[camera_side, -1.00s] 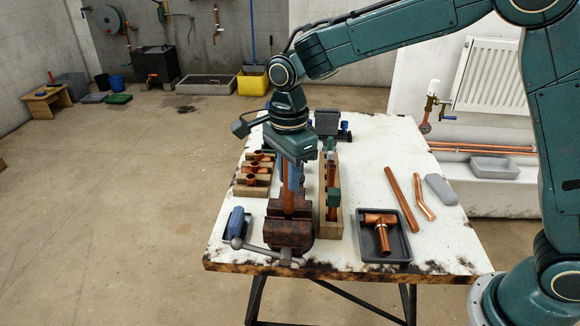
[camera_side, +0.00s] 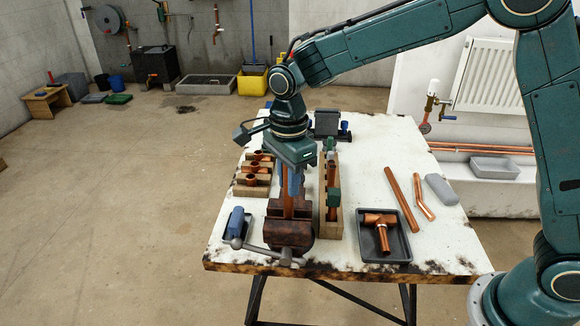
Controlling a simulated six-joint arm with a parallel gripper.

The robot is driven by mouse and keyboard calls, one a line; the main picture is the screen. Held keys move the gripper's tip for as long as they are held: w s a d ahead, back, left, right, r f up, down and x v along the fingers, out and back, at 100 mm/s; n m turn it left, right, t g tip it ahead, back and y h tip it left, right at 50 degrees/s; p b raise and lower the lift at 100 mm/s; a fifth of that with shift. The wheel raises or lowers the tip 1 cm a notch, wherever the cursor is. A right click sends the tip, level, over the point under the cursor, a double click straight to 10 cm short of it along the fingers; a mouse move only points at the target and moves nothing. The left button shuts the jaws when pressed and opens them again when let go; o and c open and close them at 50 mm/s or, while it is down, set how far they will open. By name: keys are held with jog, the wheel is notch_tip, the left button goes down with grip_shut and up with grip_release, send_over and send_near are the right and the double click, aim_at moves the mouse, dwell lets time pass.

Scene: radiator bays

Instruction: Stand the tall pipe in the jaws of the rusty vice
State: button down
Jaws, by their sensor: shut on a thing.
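The rusty vice (camera_side: 288,235) stands near the front edge of the white table, its handle bar toward the front. A copper pipe (camera_side: 288,205) stands upright at the vice, its lower end down between or just behind the jaws; I cannot tell whether it touches the bottom. My gripper (camera_side: 292,185) points straight down over the vice and is shut on the upper part of this pipe. The pipe's top is hidden by my gripper.
A wooden rack (camera_side: 331,212) with copper pieces stands close right of the vice. A wooden block with fittings (camera_side: 253,178) is behind left. A dark tray (camera_side: 399,249) holds a copper tee. A loose pipe (camera_side: 402,200) lies right. A blue-handled tool (camera_side: 236,222) lies left.

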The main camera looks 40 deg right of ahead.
aim_at(289, 198)
jog(key=shift+f, duration=1.25)
jog(key=shift+f, duration=0.1)
jog(key=shift+f, duration=1.3)
jog(key=c, duration=1.2)
grip_release()
jog(key=shift+r, duration=0.15)
notch_tip(289, 198, up, 7)
